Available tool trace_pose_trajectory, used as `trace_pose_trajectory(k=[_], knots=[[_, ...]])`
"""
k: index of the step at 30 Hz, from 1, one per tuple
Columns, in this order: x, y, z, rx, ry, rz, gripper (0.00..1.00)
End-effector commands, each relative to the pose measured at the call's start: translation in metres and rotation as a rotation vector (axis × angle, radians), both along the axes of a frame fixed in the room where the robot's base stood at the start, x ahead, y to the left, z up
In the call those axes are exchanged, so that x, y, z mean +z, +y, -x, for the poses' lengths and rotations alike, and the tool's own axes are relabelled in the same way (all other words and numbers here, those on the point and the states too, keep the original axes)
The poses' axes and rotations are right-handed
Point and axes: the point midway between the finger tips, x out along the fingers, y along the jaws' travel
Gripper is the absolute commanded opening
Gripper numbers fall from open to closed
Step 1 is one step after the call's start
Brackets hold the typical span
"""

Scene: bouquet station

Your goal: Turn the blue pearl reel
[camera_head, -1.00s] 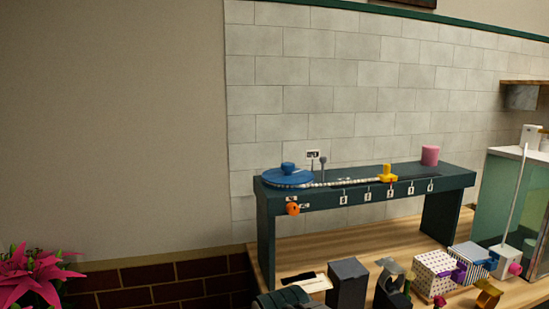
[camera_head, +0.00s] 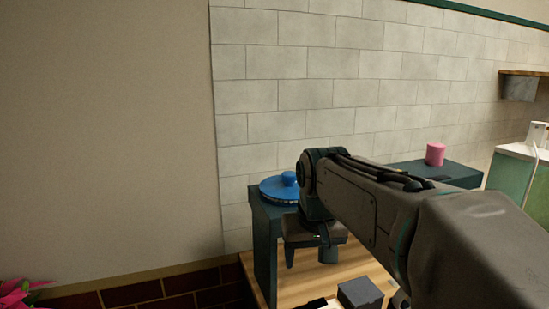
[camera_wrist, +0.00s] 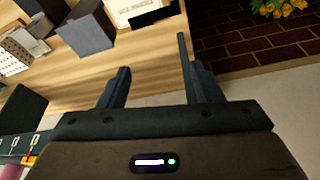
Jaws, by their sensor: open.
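The blue pearl reel (camera_head: 272,192) is a flat disc with a raised blue knob (camera_head: 289,178), lying on the left end of a dark green raised stand (camera_head: 263,235). My arm hides the reel's right edge and most of the stand's middle. My gripper (camera_head: 309,262) hangs in front of the stand, below and to the right of the reel and apart from it. In the wrist view my gripper (camera_wrist: 154,58) has its two fingers spread, with nothing between them. The reel does not show in that view.
A pink cylinder (camera_head: 435,154) stands on the stand's right end. A dark grey box (camera_head: 360,294) sits on the wooden table (camera_head: 297,288) below. The wrist view shows this dark box (camera_wrist: 86,32) and a dotted box (camera_wrist: 22,48). The tiled wall (camera_head: 290,95) is behind.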

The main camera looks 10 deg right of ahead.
Motion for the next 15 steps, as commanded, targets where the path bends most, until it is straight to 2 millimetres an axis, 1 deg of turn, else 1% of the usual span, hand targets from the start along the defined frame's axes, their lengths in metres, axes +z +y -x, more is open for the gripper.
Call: trace_pose_trajectory(k=[1, 6, 9, 12, 15], knots=[[0.030, 0.000, -0.019, -0.003, -0.009, 0.001, 0.59], [0.101, -0.001, -0.072, -0.011, -0.033, 0.003, 0.59], [0.139, -0.001, -0.100, -0.016, -0.048, 0.003, 0.59], [0.171, -0.001, -0.123, -0.021, -0.062, 0.001, 0.59], [0.195, -0.001, -0.140, -0.026, -0.074, 0.000, 0.59]])
